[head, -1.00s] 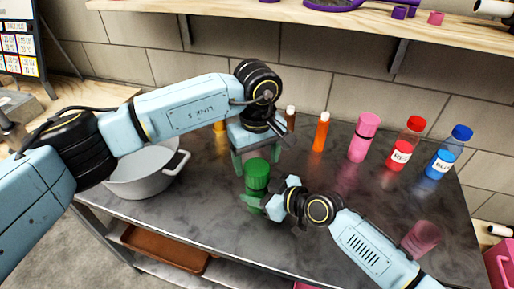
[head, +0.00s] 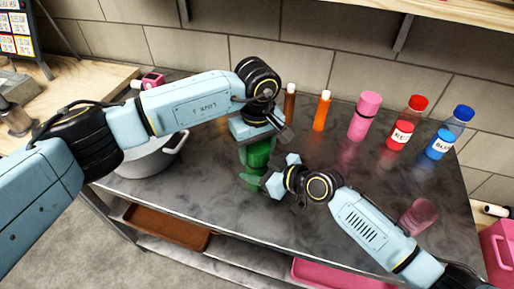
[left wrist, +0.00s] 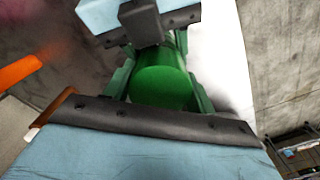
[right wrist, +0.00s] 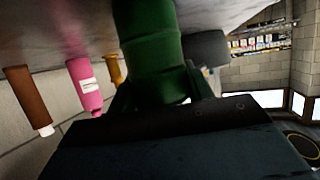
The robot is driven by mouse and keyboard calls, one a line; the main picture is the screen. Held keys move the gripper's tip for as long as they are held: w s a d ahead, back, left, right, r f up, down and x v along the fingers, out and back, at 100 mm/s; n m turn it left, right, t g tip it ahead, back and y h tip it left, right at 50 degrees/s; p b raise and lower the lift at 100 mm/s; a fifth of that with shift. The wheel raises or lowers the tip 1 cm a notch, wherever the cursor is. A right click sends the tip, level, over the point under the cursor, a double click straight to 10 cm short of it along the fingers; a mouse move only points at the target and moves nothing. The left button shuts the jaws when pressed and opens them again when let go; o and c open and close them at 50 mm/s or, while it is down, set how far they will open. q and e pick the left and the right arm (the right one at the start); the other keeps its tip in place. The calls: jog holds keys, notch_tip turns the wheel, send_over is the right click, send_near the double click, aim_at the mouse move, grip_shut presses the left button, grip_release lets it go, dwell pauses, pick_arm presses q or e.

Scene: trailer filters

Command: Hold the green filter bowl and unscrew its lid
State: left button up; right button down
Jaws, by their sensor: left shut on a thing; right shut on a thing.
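The green filter bowl (head: 253,180) stands upright on the dark worktop. My right gripper (head: 265,184) is shut on it low down from the right. The bowl also fills the top middle of the right wrist view (right wrist: 150,45), between the fingers. My left gripper (head: 257,147) is above it, pointing down, shut on the green lid (head: 258,155). The lid's round top shows between the left fingers in the left wrist view (left wrist: 163,86). The seam between lid and bowl is mostly hidden by the grippers.
A grey pot (head: 150,160) stands left of the filter. An orange bottle (head: 322,111), a pink bottle (head: 364,116), a red bottle (head: 405,128) and a blue bottle (head: 448,138) stand behind and to the right.

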pick_arm(q)
jog(key=n, duration=0.3)
jog(key=shift+n, duration=0.3)
jog(key=n, duration=0.3)
jog(key=shift+n, duration=0.4)
jog(key=n, duration=0.6)
jog(key=o, duration=1.1)
